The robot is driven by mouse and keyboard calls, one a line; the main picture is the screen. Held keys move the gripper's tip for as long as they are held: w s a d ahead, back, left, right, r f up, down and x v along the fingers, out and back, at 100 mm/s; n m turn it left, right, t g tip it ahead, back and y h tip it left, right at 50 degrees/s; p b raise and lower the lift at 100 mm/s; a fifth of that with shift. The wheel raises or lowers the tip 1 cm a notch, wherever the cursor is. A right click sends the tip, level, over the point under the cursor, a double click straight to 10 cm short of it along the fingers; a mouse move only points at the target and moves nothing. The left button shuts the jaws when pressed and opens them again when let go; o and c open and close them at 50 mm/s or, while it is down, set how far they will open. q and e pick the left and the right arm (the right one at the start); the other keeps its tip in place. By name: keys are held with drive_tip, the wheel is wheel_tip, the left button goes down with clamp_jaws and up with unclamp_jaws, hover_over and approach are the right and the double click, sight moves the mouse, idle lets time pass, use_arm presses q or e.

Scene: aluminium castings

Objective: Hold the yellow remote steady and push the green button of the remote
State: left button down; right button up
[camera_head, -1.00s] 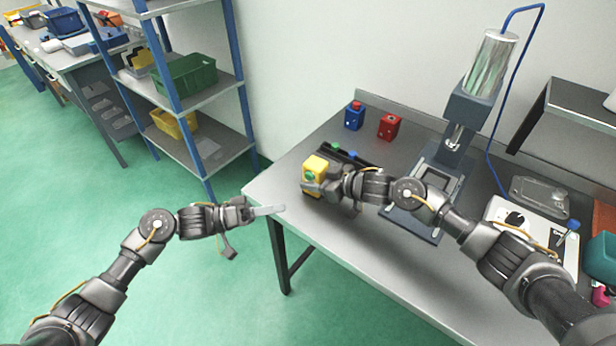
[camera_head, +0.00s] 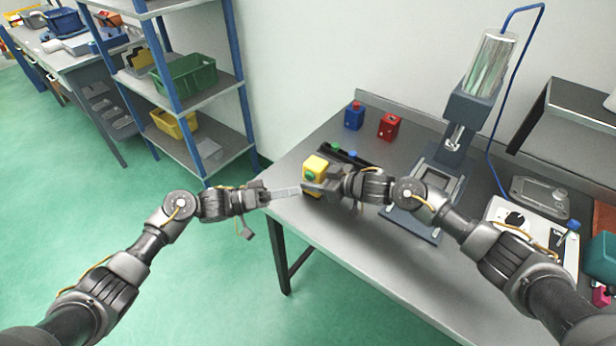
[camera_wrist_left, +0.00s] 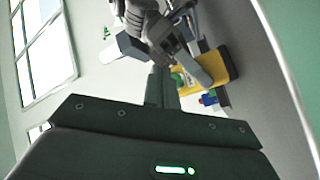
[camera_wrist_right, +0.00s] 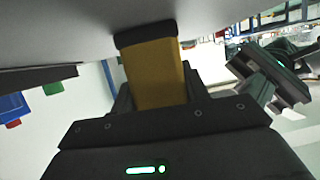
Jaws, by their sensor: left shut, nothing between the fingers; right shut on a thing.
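The yellow remote (camera_head: 317,164) with a green button stands above the table's left part, held by my right gripper (camera_head: 312,188), which is shut on it. It also shows in the left wrist view (camera_wrist_left: 216,67) and fills the right wrist jaws (camera_wrist_right: 155,75). The green button (camera_head: 310,175) faces toward my left arm. My left gripper (camera_head: 298,190) is shut and empty, its fingertips close to the remote's left side, a little below the button in the head view. In the left wrist view the left fingers (camera_wrist_left: 162,85) point toward the button; whether they touch cannot be told.
A blue box with a red button (camera_head: 354,116) and a red box (camera_head: 388,126) stand behind on the table (camera_head: 390,250). A dark tray (camera_head: 345,154) lies behind the remote. A press (camera_head: 440,175) stands to the right. A shelf (camera_head: 215,155) stands left.

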sight(309, 177)
use_arm(q)
drive_tip(key=shift+w+d, duration=0.35)
drive_tip(key=shift+w, duration=0.25)
drive_tip(key=shift+w+d, duration=0.35)
drive_tip(key=shift+w, duration=0.2)
drive_tip(key=shift+w+d, duration=0.1)
idle(1.2)
drive_tip(key=shift+w+d, duration=0.15)
drive_tip(key=shift+w, duration=0.05)
drive_tip(key=shift+w+d, duration=0.25)
drive_tip(key=shift+w, duration=0.15)
idle(1.0)
drive_tip(key=shift+s+a, duration=0.5)
drive_tip(key=shift+s, duration=0.25)
